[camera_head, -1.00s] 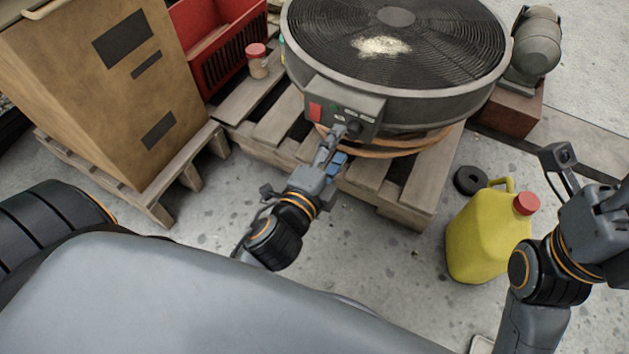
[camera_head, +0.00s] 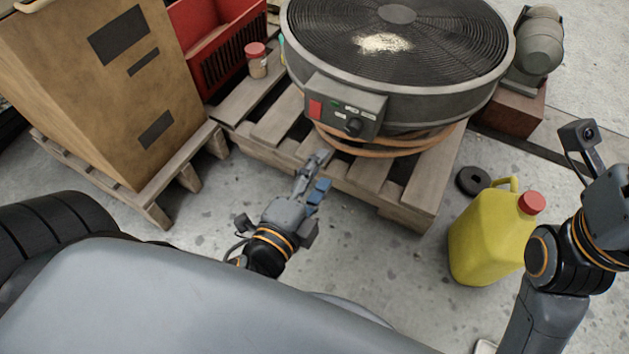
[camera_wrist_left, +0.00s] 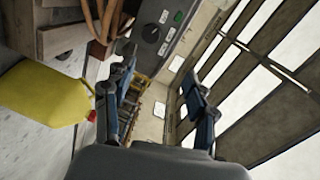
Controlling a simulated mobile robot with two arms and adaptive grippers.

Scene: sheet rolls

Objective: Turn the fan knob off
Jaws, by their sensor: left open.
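The fan (camera_head: 400,60) is a large round drum with a dark grille, lying flat on a wooden pallet. On its near side is a grey control box (camera_head: 345,106) with a red switch (camera_head: 316,108) and a round black knob (camera_head: 353,126). The knob also shows in the left wrist view (camera_wrist_left: 152,35), on the panel beyond the fingers. My left gripper (camera_head: 318,171) is open and empty, below and in front of the box, apart from the knob. In the left wrist view its two fingers (camera_wrist_left: 162,88) are spread. My right arm shows at the right edge; its fingers are out of frame.
A wooden pallet (camera_head: 405,200) lies under the fan. A yellow jug (camera_head: 487,238) with a red cap and a black ring (camera_head: 472,181) are on the floor at right. A cardboard box (camera_head: 110,90), a red crate (camera_head: 220,45) and a small jar (camera_head: 257,62) are at left.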

